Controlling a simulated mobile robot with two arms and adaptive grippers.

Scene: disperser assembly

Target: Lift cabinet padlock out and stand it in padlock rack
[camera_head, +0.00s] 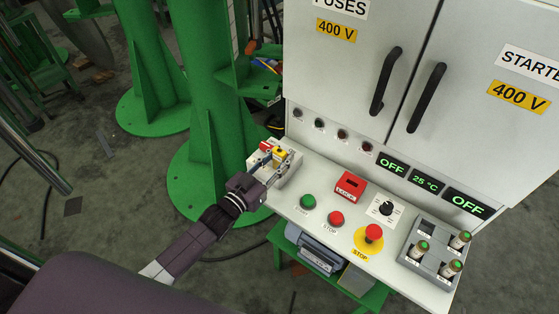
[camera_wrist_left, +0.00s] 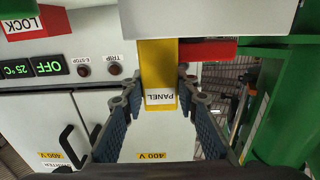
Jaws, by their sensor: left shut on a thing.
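The yellow padlock (camera_wrist_left: 157,75), labelled PANEL, sits between the fingers of my left gripper (camera_wrist_left: 158,92), which is shut on it. In the head view the yellow padlock (camera_head: 280,153) shows at the left end of the panel ledge, with my left gripper (camera_head: 270,162) at it. A pale block (camera_head: 291,172), which looks like the padlock rack, is right there. I cannot tell whether the padlock is seated in it or just above. A red padlock (camera_head: 265,146) is beside the yellow one. My right gripper is not in view.
On the ledge are a red LOCK block (camera_head: 351,184) with a slot, a green button (camera_head: 308,201), a red stop button (camera_head: 336,218), an emergency stop (camera_head: 372,233) and a grey fuse tray (camera_head: 410,255). The cabinet (camera_head: 350,30) rises behind; a green column (camera_head: 205,80) stands left.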

